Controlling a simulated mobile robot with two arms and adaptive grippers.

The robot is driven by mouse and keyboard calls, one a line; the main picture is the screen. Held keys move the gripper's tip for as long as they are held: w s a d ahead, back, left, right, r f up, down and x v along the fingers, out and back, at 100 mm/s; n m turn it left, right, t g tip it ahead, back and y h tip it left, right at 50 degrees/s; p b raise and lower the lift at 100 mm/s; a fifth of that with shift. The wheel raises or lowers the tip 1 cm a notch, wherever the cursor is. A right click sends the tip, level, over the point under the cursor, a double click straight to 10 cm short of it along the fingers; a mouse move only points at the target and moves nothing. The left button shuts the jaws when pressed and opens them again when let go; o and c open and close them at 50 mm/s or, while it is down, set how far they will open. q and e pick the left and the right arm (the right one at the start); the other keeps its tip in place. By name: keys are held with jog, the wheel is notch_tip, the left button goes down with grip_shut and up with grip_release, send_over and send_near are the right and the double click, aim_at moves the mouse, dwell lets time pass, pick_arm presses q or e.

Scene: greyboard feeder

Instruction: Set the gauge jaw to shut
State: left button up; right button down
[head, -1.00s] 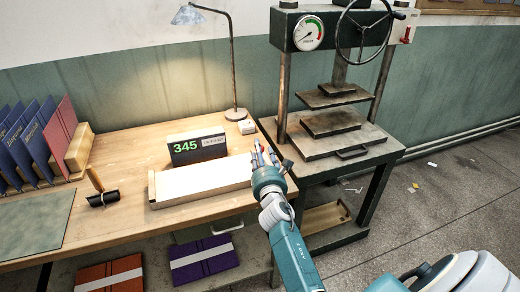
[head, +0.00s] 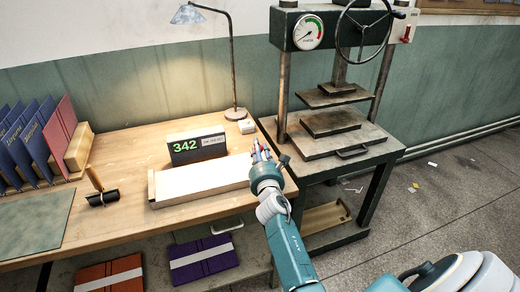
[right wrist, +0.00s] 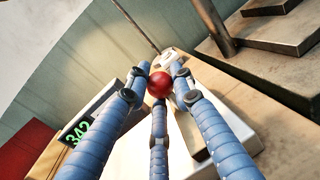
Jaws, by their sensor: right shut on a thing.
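The gauge is a dark box with a green readout of 342 (head: 186,147) at the back of the bench. It stands behind a long pale block or bed (head: 200,184), and the readout also shows in the right wrist view (right wrist: 78,133). My right gripper (head: 262,152) is at the right end of the bed. In the right wrist view its blue fingers (right wrist: 160,88) are shut around a red ball knob (right wrist: 159,84). What the knob is fixed to is mostly hidden by the fingers. My left gripper is not in view.
A press with a handwheel (head: 362,28) and dial stands right of the bench. A desk lamp (head: 235,75) stands behind the gauge. Upright folders (head: 35,138), a black roller (head: 103,198) and a green mat (head: 38,222) are on the left. Bare bench lies around the mat.

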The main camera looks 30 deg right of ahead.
jog(key=a, duration=0.2)
jog(key=w+a+b, duration=0.1)
jog(key=a, duration=0.1)
jog(key=shift+a+r, duration=0.1)
jog(key=shift+a, duration=0.15)
jog(key=c, duration=1.7)
grip_release()
jog(key=shift+o, duration=1.1)
jog(key=shift+w+a, duration=0.1)
jog(key=shift+a, duration=0.05)
jog(key=shift+s, duration=0.3)
jog(key=v, duration=1.1)
jog(key=shift+s+a+r, duration=0.1)
jog(key=shift+s+a, duration=0.1)
